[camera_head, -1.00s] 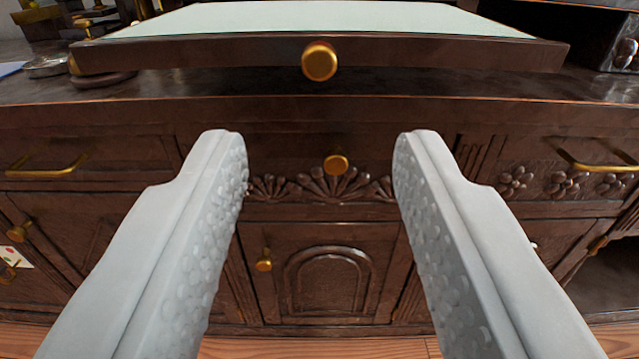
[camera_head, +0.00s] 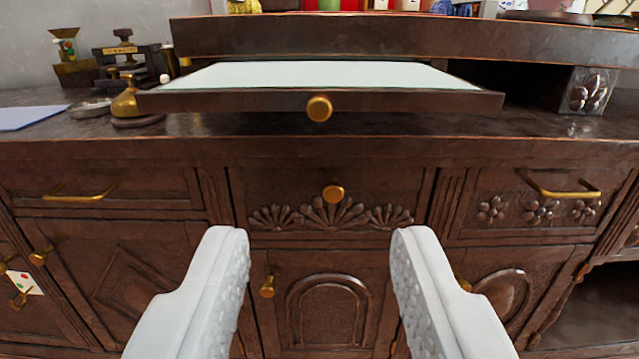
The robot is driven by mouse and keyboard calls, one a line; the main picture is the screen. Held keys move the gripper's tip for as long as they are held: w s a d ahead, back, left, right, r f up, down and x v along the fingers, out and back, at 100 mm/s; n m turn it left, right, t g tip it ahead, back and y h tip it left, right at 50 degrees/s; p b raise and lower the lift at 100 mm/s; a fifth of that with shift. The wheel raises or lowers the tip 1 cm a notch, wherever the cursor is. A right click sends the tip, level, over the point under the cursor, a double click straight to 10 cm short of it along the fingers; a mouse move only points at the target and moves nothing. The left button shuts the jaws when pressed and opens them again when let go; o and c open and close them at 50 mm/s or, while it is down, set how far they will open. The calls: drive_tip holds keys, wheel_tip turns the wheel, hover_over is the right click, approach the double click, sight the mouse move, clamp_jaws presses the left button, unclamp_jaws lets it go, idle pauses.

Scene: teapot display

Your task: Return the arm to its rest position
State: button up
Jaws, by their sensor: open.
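My gripper (camera_head: 320,238) is open and empty, its two pale grey fingers low in the view with a wide gap between them. It is in front of a dark carved wooden cabinet (camera_head: 330,150). Between and beyond the fingers show an arched door panel (camera_head: 327,305) and its brass knob (camera_head: 267,287). Above them is a carved drawer with a brass knob (camera_head: 333,193). Nothing visible is held. Whether the fingertips are near the cabinet face is hard to tell.
A pale-topped pull-out board (camera_head: 320,76) with a brass knob (camera_head: 319,108) juts out above the counter. A brass bell-shaped item (camera_head: 128,103), a small dish (camera_head: 88,108) and blue paper (camera_head: 30,116) lie at left. Brass handles (camera_head: 80,196) (camera_head: 562,190) protrude from the side drawers.

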drive_tip(key=s+a+r, duration=0.3)
drive_tip(key=s+r, duration=0.5)
drive_tip(key=r, duration=0.4)
drive_tip(key=s+a+r, duration=0.3)
drive_tip(key=s+r, duration=0.5)
drive_tip(key=r, duration=0.4)
drive_tip(key=s+a+r, duration=0.1)
drive_tip(key=s+r, duration=0.2)
drive_tip(key=s, duration=0.6)
drive_tip(key=s+a+r, duration=0.2)
drive_tip(key=s+r, duration=0.2)
drive_tip(key=s, duration=0.6)
drive_tip(key=s+a+r, duration=0.1)
drive_tip(key=s+r, duration=0.2)
drive_tip(key=s, duration=0.7)
drive_tip(key=shift+s+a+r+g, duration=0.15)
drive_tip(key=shift+s+r+g, duration=0.1)
drive_tip(key=shift+r+g, duration=0.05)
